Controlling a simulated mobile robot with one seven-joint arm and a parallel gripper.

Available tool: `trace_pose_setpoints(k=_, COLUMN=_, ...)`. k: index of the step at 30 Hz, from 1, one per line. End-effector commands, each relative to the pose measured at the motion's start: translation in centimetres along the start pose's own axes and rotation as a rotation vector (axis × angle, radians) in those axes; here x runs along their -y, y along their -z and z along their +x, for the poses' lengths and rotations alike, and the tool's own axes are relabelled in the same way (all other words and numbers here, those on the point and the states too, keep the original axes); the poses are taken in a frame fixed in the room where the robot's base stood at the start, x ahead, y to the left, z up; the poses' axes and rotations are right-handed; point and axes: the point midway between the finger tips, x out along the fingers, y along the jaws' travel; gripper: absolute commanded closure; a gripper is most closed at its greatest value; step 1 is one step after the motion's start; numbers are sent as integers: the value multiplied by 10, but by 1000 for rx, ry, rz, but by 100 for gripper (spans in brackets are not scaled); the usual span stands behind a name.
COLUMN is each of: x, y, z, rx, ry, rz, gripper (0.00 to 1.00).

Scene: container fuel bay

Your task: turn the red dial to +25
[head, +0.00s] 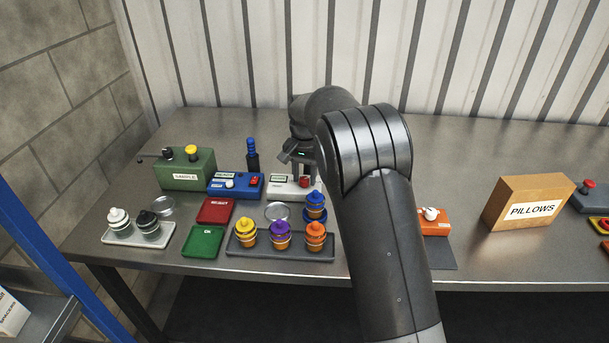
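The red dial (304,181) sits on the right part of a small white box (285,193) in the middle of the bench. The box has a small display on its left part, too small to read. My gripper (304,176) points down right over the dial, its fingers reaching to the dial's height. The fingers look apart, with the dial between or just below them. I cannot tell whether they touch it. My arm hides the area right of the box.
A blue box (236,186) with a red button stands left of the white box. A dark tray (290,255) of colored-lidded jars lies in front. A green box (184,168), a dark blue-topped bottle (252,155) and a cardboard box (527,201) stand around. Bare bench lies at the back right.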

Motion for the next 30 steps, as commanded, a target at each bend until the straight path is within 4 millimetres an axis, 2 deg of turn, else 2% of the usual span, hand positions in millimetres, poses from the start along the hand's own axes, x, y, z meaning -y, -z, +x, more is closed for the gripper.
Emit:
trace_pose_setpoints(k=1, x=0, y=0, z=0, rx=0, ry=0, rz=0, gripper=68)
trace_pose_setpoints(k=12, x=0, y=0, z=0, rx=0, ry=0, rz=0, gripper=96)
trace_pose_setpoints(k=20, x=0, y=0, z=0, rx=0, ry=0, rz=-88, gripper=96)
trace_pose_setpoints(k=27, x=0, y=0, z=0, rx=0, ry=0, rz=-94, gripper=96)
trace_pose_setpoints(k=28, x=0, y=0, z=0, rx=0, ry=0, rz=-94, gripper=72)
trace_pose_setpoints(k=30, x=0, y=0, z=0, rx=0, ry=0, rz=-94, gripper=66)
